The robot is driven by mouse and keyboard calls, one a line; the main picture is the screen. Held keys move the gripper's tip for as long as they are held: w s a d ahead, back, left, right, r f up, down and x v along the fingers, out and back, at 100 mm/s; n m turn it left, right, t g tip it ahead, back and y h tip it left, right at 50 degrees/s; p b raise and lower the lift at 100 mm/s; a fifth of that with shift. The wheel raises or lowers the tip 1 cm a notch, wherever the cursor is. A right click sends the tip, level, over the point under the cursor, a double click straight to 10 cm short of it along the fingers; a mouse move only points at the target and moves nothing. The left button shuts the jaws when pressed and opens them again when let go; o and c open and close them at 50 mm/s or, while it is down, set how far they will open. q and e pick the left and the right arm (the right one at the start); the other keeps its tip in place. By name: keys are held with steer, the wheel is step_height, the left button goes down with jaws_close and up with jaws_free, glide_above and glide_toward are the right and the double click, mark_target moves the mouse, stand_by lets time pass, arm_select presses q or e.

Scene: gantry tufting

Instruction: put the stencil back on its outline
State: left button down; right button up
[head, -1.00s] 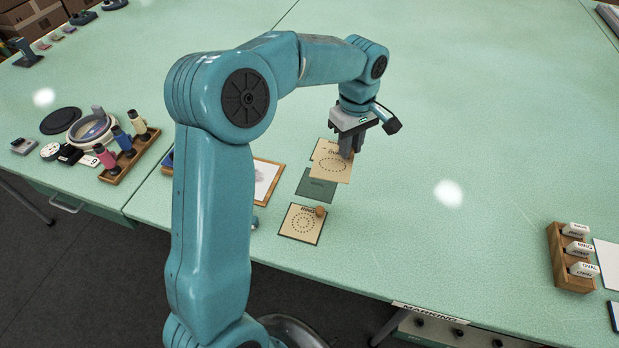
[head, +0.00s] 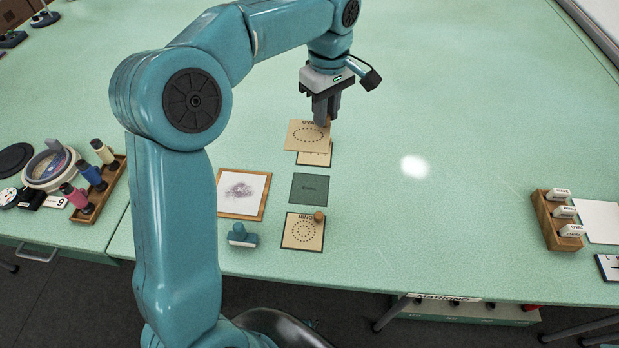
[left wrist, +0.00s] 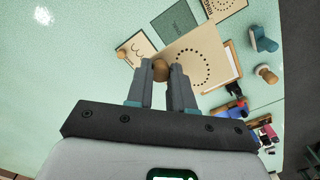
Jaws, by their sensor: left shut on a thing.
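My left gripper (head: 325,118) points down and is shut on the knob of a tan stencil (head: 307,137) marked OVAL, with a dotted oval. It holds the stencil over another tan stencil (head: 318,158), covering most of that one. The left wrist view shows the round wooden knob (left wrist: 161,70) between the fingers and the held stencil (left wrist: 197,60) beyond. A dark green outline (head: 309,188) lies bare in front; its small lettering is hard to read. It also shows in the left wrist view (left wrist: 178,27). A RING stencil (head: 302,234) lies nearest the front edge. My right gripper is out of view.
A wood-framed white sheet with a grey smudge (head: 243,194) lies left of the outline, with a blue object (head: 242,236) in front. A rack of yarn cones (head: 94,192) stands left. A wooden rack of labelled blocks (head: 556,219) stands right. The middle right table is clear.

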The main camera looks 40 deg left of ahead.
mark_target(327, 126)
arm_select(q)
steer(key=f, duration=1.4)
steer(key=shift+w+d+f+b, duration=0.1)
steer(key=shift+d+f+b, duration=0.05)
steer(key=shift+d+b, duration=0.15)
steer(key=shift+a+f+b, duration=0.15)
steer(key=shift+f+b, duration=0.2)
steer(key=shift+f, duration=2.15)
steer(key=c, duration=1)
jaws_free()
steer(key=shift+r, duration=0.1)
step_height(327, 126, up, 12)
steer(key=shift+r+p, duration=0.2)
steer(key=shift+p, duration=0.25)
steer(key=shift+f, duration=0.1)
